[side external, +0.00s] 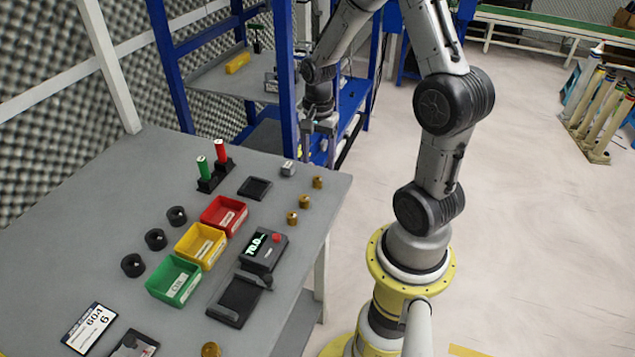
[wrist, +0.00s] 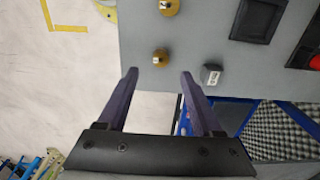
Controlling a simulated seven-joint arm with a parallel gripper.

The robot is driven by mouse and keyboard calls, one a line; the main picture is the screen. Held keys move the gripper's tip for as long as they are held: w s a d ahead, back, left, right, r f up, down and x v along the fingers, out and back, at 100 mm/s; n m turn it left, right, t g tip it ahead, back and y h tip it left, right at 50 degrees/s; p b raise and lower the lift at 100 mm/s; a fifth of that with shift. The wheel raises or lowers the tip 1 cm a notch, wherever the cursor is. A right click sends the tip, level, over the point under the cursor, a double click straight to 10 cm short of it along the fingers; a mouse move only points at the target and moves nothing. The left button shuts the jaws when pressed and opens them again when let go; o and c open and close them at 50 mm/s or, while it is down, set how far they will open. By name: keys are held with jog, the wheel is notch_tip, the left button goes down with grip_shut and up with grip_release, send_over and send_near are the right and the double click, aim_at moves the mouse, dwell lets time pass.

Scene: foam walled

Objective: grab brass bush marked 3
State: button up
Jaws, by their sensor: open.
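Three small brass bushes stand in a row near the table's right edge in the side external view: the far one (side external: 318,182), the middle one (side external: 305,201) and the near one (side external: 292,218). Their number marks are too small to read surely. In the wrist view, one brass bush (wrist: 160,58) with a pale mark on top sits just beyond my fingertips, roughly centred between them. Another brass bush (wrist: 170,6) is at the top edge. My gripper (wrist: 160,74) is open and empty; in the side external view, my gripper (side external: 319,146) is beyond the table's far right corner.
A small grey block (side external: 288,168) is beside the far bush. A black tray (side external: 255,188), a display box (side external: 264,250), red (side external: 240,220), yellow (side external: 216,255) and green (side external: 186,290) bins stand left of the row. Blue shelving (side external: 287,80) is behind.

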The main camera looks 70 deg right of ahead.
aim_at(318, 179)
jog(key=shift+a+f, duration=0.2)
jog(key=shift+f, duration=2.55)
jog(key=shift+c, duration=0.2)
grip_shut()
